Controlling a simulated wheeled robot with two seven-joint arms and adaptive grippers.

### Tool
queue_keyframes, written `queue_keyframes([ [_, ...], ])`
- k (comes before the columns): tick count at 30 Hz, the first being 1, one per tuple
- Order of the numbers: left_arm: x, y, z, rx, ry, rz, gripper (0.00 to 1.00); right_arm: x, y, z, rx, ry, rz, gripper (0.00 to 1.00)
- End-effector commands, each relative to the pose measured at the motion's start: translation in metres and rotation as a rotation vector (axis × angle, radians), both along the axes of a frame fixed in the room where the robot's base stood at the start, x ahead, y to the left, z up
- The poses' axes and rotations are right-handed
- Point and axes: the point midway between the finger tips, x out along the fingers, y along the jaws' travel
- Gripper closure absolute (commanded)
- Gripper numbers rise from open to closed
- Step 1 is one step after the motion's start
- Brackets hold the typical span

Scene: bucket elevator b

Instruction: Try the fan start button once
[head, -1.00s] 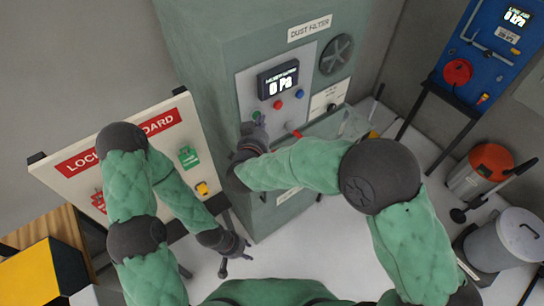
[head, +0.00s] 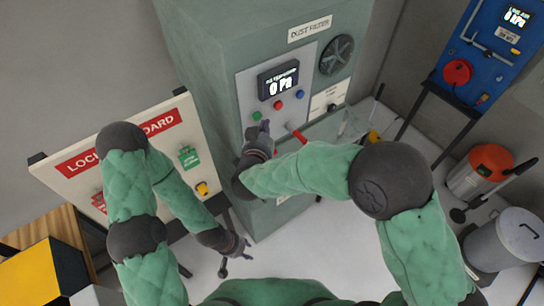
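The dust filter cabinet (head: 210,60) stands in the middle with a grey control panel. The panel carries a display (head: 278,80) reading 0 Pa. Below it are a green button (head: 257,116), a red button (head: 278,104) and a blue button (head: 300,94). No label reading fan start is legible. My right gripper (head: 259,129) is just below the green button, apart from it as far as I can see; its finger opening is unclear. My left gripper (head: 236,254) hangs low left of the cabinet, fingers spread and empty.
A red lever (head: 296,134) sticks out just right of my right gripper. A lockout board (head: 70,178) stands at left. A blue panel (head: 488,50), an orange-topped canister (head: 482,168) and a grey bin (head: 505,240) stand at right.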

Motion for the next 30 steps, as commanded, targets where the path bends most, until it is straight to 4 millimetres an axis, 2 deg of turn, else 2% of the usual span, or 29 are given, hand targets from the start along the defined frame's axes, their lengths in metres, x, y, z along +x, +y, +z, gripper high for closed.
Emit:
queue_keyframes([
  [21,0.0,0.0,0.007,0.0,0.0,0.0,0.6,-0.045,-0.033,0.001,-0.001,0.0,0.0,1.0],
  [30,0.0,0.0,0.007,0.0,0.0,0.0,0.6,-0.048,-0.035,0.0,0.0,0.0,0.0,1.0],
])
